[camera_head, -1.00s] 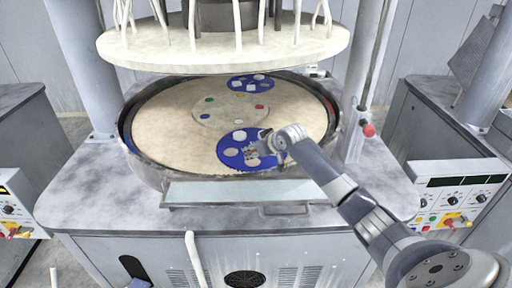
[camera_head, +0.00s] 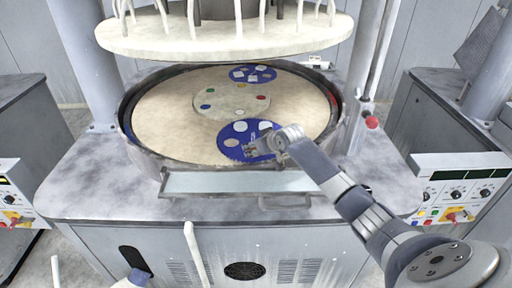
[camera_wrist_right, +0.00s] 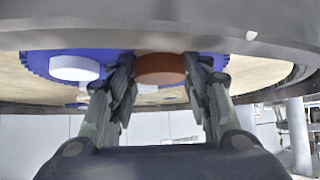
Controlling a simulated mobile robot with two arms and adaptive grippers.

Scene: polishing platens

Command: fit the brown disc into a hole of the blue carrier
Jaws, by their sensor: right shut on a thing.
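The blue carrier (camera_head: 226,154) is a toothed round plate with several round openings, lying on the near right part of the beige platen in the head view. It also shows in the wrist view (camera_wrist_right: 110,60). My right gripper (camera_head: 252,150) is over the carrier's near right part. In the wrist view the gripper (camera_wrist_right: 160,80) has its fingers on either side of the brown disc (camera_wrist_right: 160,68) and is shut on it. The disc is close to the carrier; whether it touches cannot be told. In the head view the gripper hides the disc. My left gripper is not in view.
A white disc (camera_wrist_right: 75,67) is beside the brown one. A second blue carrier (camera_head: 238,80) lies at the back of the platen (camera_head: 165,125). Its raised dark rim (camera_head: 134,145) surrounds it. A large upper plate (camera_head: 220,45) hangs above, with columns on both sides.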

